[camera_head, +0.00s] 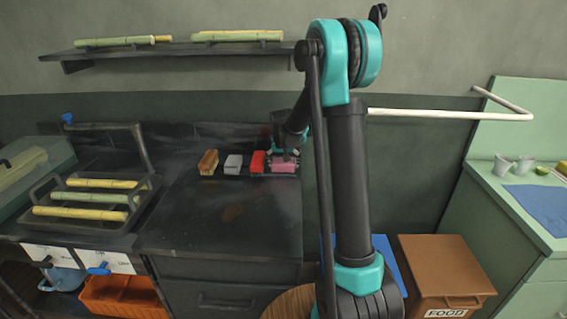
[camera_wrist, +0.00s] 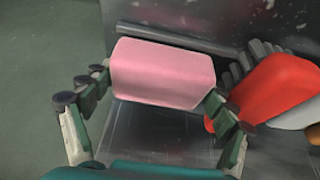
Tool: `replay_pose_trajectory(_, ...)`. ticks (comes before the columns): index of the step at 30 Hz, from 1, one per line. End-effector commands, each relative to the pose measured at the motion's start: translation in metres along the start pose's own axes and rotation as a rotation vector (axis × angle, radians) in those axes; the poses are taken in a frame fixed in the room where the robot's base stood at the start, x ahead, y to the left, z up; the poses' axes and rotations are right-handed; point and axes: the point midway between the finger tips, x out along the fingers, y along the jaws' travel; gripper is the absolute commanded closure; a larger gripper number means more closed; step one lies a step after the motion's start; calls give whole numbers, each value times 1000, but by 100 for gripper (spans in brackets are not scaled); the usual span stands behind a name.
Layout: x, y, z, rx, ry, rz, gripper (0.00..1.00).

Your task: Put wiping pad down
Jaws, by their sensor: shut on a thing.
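The wiping pad is a pink block (camera_wrist: 163,73). In the wrist view it sits between the two fingers of my gripper (camera_wrist: 150,92), which is shut on it from both sides. In the head view the pink pad (camera_head: 284,165) is at the back right of the dark counter (camera_head: 220,215), at the right end of a row of blocks. My gripper (camera_head: 284,157) is over it there, and the arm partly hides it. I cannot tell whether the pad touches the counter.
A red block (camera_head: 258,162) lies close to the left of the pad. A white-grey block (camera_head: 233,164) and a brown brush-like block (camera_head: 208,162) stand further left. A tray (camera_head: 130,197) holds yellow-green canes at the left. The counter's front part is clear.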

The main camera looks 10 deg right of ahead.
Motion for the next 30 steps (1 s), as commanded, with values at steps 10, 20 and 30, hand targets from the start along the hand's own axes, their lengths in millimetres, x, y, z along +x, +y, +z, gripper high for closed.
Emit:
replay_pose_trajectory(10, 3, 0, 1, 0, 0, 0, 0)
replay_pose_trajectory(20, 2, 0, 1, 0, 0, 0, 0)
replay_pose_trajectory(30, -45, 0, -3, -1, 0, 0, 0)
